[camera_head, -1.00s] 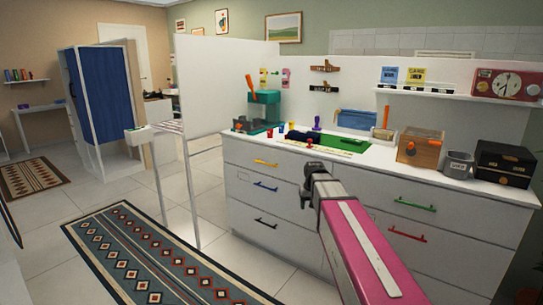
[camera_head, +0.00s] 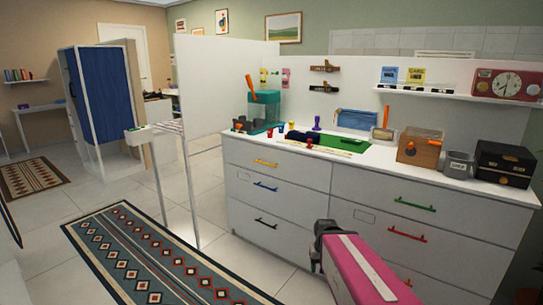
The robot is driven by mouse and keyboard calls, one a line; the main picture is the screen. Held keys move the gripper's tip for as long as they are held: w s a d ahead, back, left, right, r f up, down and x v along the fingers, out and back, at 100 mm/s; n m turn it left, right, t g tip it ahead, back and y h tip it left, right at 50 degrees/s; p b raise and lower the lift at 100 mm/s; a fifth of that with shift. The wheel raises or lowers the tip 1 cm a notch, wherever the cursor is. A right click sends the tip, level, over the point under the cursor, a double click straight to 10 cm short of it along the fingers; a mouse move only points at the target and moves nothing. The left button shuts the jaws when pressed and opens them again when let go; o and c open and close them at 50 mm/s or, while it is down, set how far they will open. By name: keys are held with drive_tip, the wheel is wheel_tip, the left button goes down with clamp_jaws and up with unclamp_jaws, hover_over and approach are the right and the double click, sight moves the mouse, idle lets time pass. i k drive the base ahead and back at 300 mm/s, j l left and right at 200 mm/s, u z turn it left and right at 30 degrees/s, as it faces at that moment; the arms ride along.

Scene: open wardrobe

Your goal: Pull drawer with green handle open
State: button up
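The green handle (camera_head: 415,204) is on the top right drawer (camera_head: 375,196) of the white cabinet. That drawer's front looks flush with the cabinet, so it is shut. My gripper (camera_head: 316,266) is at the end of my pink arm, low in front of the cabinet. It is below and to the left of the green handle and apart from it. The gripper's fingers are mostly hidden behind the arm's end, so I cannot see whether they are open.
Other drawers have a red handle (camera_head: 407,236), a yellow handle (camera_head: 265,163), a blue handle (camera_head: 265,187) and a black handle (camera_head: 265,223). The countertop holds a wooden box (camera_head: 418,150), a grey bin (camera_head: 458,164) and a black box (camera_head: 503,165). A patterned rug (camera_head: 150,262) lies on the floor at left.

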sight(491, 221)
drive_tip(key=l+z, duration=0.1)
drive_tip(key=z, duration=1.1)
drive_tip(key=k+j, duration=0.25)
drive_tip(key=k, duration=0.1)
